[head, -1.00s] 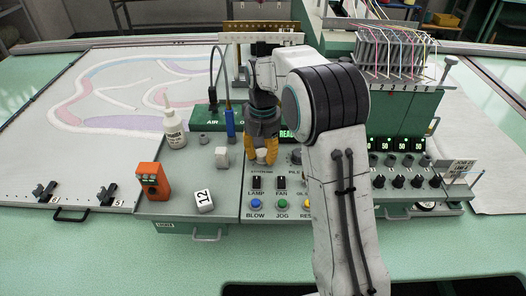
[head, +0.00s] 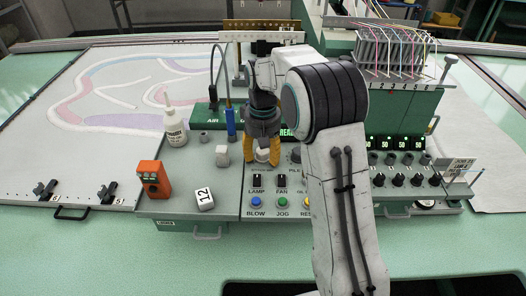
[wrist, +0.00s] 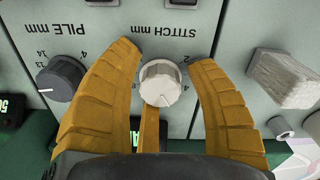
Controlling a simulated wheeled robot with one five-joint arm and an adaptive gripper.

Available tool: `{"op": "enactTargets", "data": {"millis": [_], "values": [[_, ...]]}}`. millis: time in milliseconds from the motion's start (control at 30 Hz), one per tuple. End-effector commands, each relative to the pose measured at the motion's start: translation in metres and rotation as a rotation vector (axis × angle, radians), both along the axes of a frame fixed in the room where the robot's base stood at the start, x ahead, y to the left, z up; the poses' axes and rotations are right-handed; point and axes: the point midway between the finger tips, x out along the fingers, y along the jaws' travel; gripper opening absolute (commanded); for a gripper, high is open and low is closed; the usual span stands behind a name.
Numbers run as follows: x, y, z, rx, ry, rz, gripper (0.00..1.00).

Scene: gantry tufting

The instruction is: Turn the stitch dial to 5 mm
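The stitch dial (wrist: 160,83) is a pale round knob under the upside-down label "STITCH mm" in the wrist view. A mark on its face lies toward the lower edge of the picture; most scale numbers are hidden, so I cannot tell its setting. My gripper (wrist: 165,62) has its yellow ribbed fingers spread on both sides of the dial, with visible gaps to it. A third finger shows below the dial. In the head view my gripper (head: 262,160) stands over the panel with the pale dial (head: 262,154) between its fingertips.
The dark pile dial (wrist: 60,80) sits beside the left finger in the wrist view. A pale block (wrist: 283,78) lies to the right. In the head view, lamp and fan switches (head: 269,181) and coloured buttons (head: 269,202) are in front; a glue bottle (head: 174,127) stands left.

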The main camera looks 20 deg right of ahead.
Motion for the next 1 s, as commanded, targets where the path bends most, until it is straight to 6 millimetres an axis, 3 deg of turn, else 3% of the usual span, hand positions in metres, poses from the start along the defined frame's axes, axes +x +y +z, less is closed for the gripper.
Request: {"op": "enactTargets", "data": {"millis": [100,467,1000], "values": [[0.001,0.0,0.001,0.0,-0.006,-0.001,0.6],[0.003,-0.001,0.01,0.0,-0.013,-0.002,0.6],[0.003,0.0,0.094,0.0,-0.012,-0.001,0.6]]}}
